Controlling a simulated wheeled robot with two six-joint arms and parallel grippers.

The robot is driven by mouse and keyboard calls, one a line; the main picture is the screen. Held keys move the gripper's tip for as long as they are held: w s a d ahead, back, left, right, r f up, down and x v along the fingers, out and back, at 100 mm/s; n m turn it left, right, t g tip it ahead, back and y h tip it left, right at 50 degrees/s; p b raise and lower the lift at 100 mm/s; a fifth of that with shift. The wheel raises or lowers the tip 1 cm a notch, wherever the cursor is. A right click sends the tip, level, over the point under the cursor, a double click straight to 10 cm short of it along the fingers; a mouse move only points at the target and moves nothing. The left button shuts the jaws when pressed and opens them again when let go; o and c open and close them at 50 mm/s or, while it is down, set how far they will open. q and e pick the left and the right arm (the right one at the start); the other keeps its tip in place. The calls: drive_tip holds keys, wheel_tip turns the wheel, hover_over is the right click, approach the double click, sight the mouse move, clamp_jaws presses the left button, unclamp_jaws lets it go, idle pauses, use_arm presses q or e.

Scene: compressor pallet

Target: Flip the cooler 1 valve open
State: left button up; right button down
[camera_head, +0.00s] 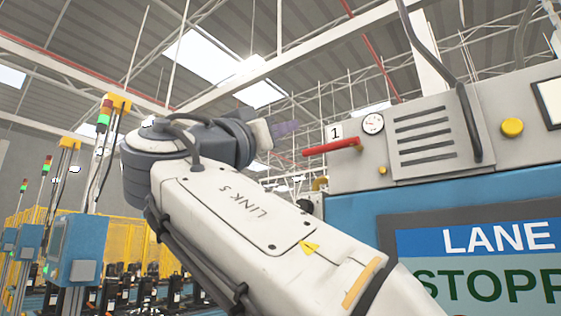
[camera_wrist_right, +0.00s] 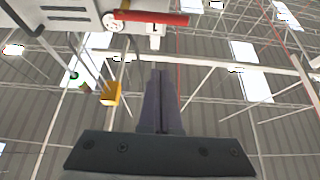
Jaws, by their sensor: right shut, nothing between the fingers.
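The cooler 1 valve has a red lever handle (camera_head: 330,146), lying roughly level at the left end of the grey panel, under a white label marked 1 (camera_head: 335,132). The red handle (camera_wrist_right: 150,18) also crosses the top of the right wrist view. My right gripper (camera_head: 290,128) is to the left of the handle in the head view, apart from it. In the right wrist view, its fingers (camera_wrist_right: 159,74) are shut together with nothing between them, and the handle lies beyond their tips. The valve body behind the handle is mostly hidden. My left gripper is not in view.
A round gauge (camera_head: 373,123) sits right of the label. A vented cover (camera_head: 425,137) with a dark grab bar and a yellow button (camera_head: 512,128) are farther right. A blue cabinet with a LANE screen (camera_head: 470,240) is below. Free air surrounds the gripper.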

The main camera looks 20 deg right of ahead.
wheel_tip(320, 180, up, 6)
drive_tip(key=p, duration=0.7)
hover_over(330, 147)
drive_tip(key=a, duration=0.4)
drive_tip(key=shift+w+d+f+b, duration=0.1)
drive_tip(key=shift+d+f, duration=0.05)
drive_tip(key=shift+f, duration=0.65)
drive_tip(key=shift+w+d+f+b, duration=0.1)
drive_tip(key=shift+d+f, duration=0.1)
drive_tip(key=shift+f, duration=0.65)
drive_tip(key=shift+w+d+f+b, duration=0.1)
drive_tip(key=shift+d+f, duration=0.05)
drive_tip(key=shift+f, duration=0.65)
